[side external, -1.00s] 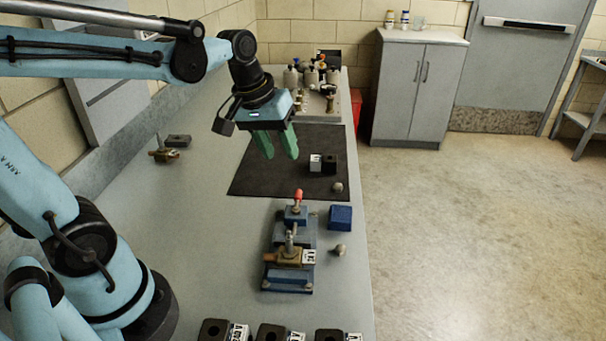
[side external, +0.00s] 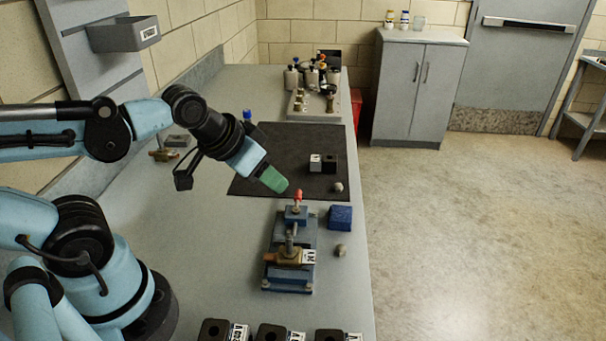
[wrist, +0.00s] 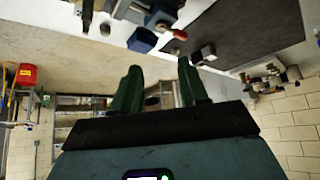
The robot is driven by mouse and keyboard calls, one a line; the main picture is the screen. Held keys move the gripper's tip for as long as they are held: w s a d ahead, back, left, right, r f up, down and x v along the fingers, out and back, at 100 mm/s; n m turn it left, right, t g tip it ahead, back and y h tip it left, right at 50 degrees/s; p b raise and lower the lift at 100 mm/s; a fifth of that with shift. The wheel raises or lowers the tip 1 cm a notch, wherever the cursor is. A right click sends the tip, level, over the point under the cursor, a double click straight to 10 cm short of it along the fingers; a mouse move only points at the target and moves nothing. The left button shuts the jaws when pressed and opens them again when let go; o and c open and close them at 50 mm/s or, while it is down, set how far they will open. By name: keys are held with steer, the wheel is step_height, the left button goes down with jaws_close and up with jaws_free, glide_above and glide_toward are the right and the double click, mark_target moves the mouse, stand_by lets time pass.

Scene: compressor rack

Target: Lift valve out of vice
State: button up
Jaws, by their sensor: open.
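The brass valve (side external: 289,257) sits in the blue vice (side external: 291,277) near the front of the bench, with a white label on its right side. The vice has a red-tipped handle (side external: 298,195) at its far end. My gripper (side external: 277,182) has green fingers and is beyond and left of the vice handle, above the bench and apart from the vice. In the wrist view its two fingers (wrist: 160,90) stand apart with nothing between them. The vice shows upside down at the top of the wrist view (wrist: 130,10), partly cut off.
A dark mat (side external: 285,150) carries a small white and black block (side external: 323,163). A blue block (side external: 340,217) and a round grey knob (side external: 341,250) lie right of the vice. Black labelled blocks (side external: 272,332) line the front edge. Another brass fitting (side external: 162,155) lies at the left.

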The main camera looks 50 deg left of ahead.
steer(key=m+g+h, duration=0.2)
steer(key=m+g, duration=0.1)
steer(key=m, duration=0.2)
glide_toward(287, 236)
steer(key=shift+x, duration=5.5)
jaws_close()
